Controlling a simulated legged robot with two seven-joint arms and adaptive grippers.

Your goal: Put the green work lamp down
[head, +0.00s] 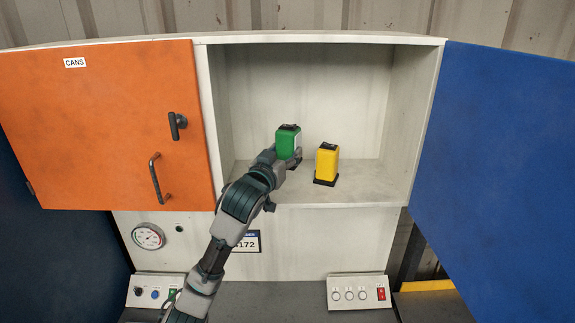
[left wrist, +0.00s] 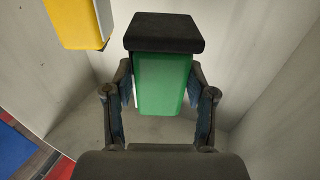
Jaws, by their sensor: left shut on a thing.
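The green work lamp (head: 287,143) has a black top and is inside the open white cabinet, left of the yellow lamp. In the left wrist view the green lamp (left wrist: 163,84) is between the two fingers. My left gripper (head: 291,160) is shut on it, and its fingers (left wrist: 162,92) press on both sides. The lamp looks upright. Its lower end is hidden by the gripper in the head view, so I cannot tell whether it touches the shelf. My right gripper is not in view.
A yellow lamp (head: 327,163) stands on the cabinet shelf (head: 370,188) just right of the green one. The orange door (head: 100,120) is open on the left, the blue door (head: 500,160) on the right. The shelf right of the yellow lamp is clear.

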